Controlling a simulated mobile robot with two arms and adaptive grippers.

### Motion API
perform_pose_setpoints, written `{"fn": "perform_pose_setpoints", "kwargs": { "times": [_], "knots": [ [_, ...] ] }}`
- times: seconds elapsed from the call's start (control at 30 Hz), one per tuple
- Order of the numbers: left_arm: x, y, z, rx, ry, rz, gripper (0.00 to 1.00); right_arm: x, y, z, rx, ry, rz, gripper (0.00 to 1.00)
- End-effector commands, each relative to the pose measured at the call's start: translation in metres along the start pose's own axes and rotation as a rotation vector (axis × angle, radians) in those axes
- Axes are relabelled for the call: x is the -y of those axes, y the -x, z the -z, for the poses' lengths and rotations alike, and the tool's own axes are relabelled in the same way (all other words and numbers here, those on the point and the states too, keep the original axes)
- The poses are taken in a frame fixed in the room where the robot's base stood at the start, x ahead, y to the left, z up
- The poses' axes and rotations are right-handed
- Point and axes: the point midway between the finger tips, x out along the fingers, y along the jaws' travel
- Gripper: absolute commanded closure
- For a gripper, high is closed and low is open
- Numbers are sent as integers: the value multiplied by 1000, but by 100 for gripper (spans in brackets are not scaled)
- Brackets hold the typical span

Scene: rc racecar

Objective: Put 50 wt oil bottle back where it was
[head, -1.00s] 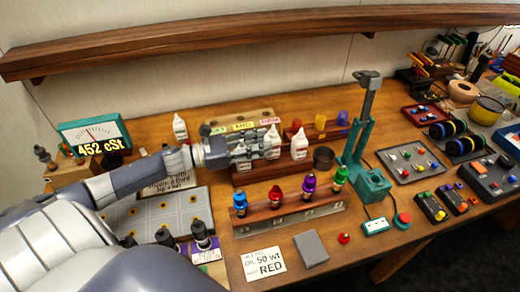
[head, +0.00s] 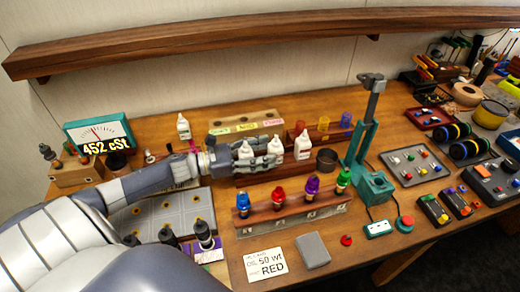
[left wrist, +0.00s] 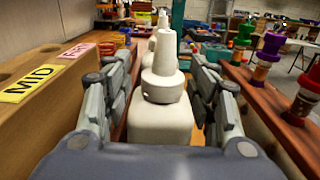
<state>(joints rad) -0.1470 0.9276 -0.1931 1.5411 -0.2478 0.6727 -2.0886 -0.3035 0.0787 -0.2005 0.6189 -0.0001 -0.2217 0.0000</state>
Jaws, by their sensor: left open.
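Several white oil bottles stand near the wooden rack. My left gripper (head: 272,154) is open and reaches in from the left, low over the row in front of the labelled rack. The nearest white bottle (left wrist: 160,112) stands between its spread fingers in the left wrist view; in the head view this bottle (head: 244,151) is partly hidden by the hand. Another white bottle (head: 274,145) is by the fingertips, and a third bottle (head: 303,146) stands just right of them. One more bottle (head: 183,128) stands apart at the back left. I cannot read any bottle's weight. My right gripper is not in view.
The rack (head: 267,117) has coloured labels, including MID. A shock stand (head: 293,218) with blue, red, purple and green caps is in front. A card (head: 265,264) reads 50 wt, RED. The gauge (head: 98,134) reads 452 cSt. A green press (head: 362,155) stands right.

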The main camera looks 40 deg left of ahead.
Motion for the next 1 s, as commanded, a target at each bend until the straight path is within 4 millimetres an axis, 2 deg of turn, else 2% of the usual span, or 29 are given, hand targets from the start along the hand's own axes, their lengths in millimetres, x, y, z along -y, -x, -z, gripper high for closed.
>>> {"fn": "perform_pose_setpoints", "kwargs": {
  "times": [0.1,0.27,0.8,1.0],
  "knots": [
    [0,1,-3,-1,0,0,47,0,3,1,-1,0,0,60],
    [0,16,2,-4,2,-1,47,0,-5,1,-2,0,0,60],
    [0,93,1,-2,1,-1,47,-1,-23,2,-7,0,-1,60],
    [0,113,-1,0,0,-1,47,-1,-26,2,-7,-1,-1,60]
  ]
}}
